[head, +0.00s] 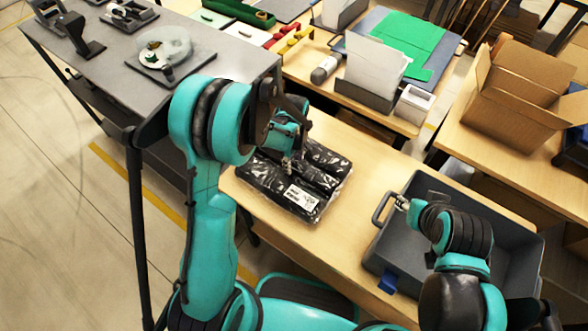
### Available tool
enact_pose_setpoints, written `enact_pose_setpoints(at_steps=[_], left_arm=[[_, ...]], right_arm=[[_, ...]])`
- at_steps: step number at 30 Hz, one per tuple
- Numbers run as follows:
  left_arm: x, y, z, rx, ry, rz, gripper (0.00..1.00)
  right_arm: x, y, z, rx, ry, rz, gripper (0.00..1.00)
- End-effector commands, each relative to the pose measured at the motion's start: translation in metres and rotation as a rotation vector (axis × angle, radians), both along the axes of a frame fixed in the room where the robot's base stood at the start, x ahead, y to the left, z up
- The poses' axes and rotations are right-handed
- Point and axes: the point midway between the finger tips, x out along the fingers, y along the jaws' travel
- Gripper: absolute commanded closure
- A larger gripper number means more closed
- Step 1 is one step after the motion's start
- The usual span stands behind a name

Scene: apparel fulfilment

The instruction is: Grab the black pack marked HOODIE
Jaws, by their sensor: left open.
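A black, shiny plastic-wrapped pack (325,178) lies flat on the wooden table. It carries a white label (301,197) whose print is too small to read. My left gripper (287,164) is above the pack's far left part, pointing down, and is open.
The grey tote (400,262) stands right of the pack, with bare table (345,225) between them. An open cardboard box (515,95) is on another table at back right. A paper holder (365,92) and white box (414,103) stand behind. A grey table (225,55) is at upper left.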

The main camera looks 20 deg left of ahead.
Motion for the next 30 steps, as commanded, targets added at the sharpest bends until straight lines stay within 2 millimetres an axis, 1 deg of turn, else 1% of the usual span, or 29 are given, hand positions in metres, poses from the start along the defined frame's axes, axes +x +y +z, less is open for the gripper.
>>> enact_pose_setpoints(at_steps=[4, 5, 6, 8, 9, 10, 19, 23, 26, 30], left_arm=[[0.000, 0.000, 0.001, 0.000, 0.000, 0.000, 0.50], [0.000, 0.000, 0.001, 0.000, 0.000, -0.001, 0.55], [0.000, 0.000, 0.002, 0.000, 0.000, -0.001, 0.66], [0.000, 0.000, 0.002, 0.000, 0.000, -0.001, 0.82], [0.000, 0.000, 0.002, 0.000, 0.000, -0.001, 0.92], [0.000, 0.000, 0.002, 0.000, 0.000, -0.001, 1.00], [0.000, 0.000, 0.002, 0.000, 0.000, -0.001, 1.00], [0.000, 0.000, 0.007, 0.000, 0.000, -0.001, 1.00], [0.000, 0.000, 0.017, 0.000, 0.000, -0.001, 1.00], [0.000, 0.000, 0.040, 0.000, 0.000, -0.001, 1.00]], right_arm=[[0.000, 0.000, 0.001, 0.000, 0.000, 0.000, 0.60], [0.000, 0.000, 0.001, 0.000, 0.000, 0.000, 0.60], [0.000, 0.000, 0.001, 0.000, 0.000, 0.000, 0.60], [0.000, 0.000, 0.001, 0.000, 0.000, 0.000, 0.60], [0.000, 0.000, 0.001, 0.000, 0.000, 0.000, 0.60], [0.000, 0.000, 0.001, 0.000, 0.000, 0.000, 0.60], [0.000, 0.000, 0.002, 0.000, 0.000, 0.000, 0.60], [0.000, 0.000, 0.004, 0.000, 0.000, 0.000, 0.60], [0.000, 0.000, 0.009, 0.000, 0.000, 0.000, 0.60], [0.000, 0.000, 0.020, 0.000, 0.000, 0.000, 0.60]])
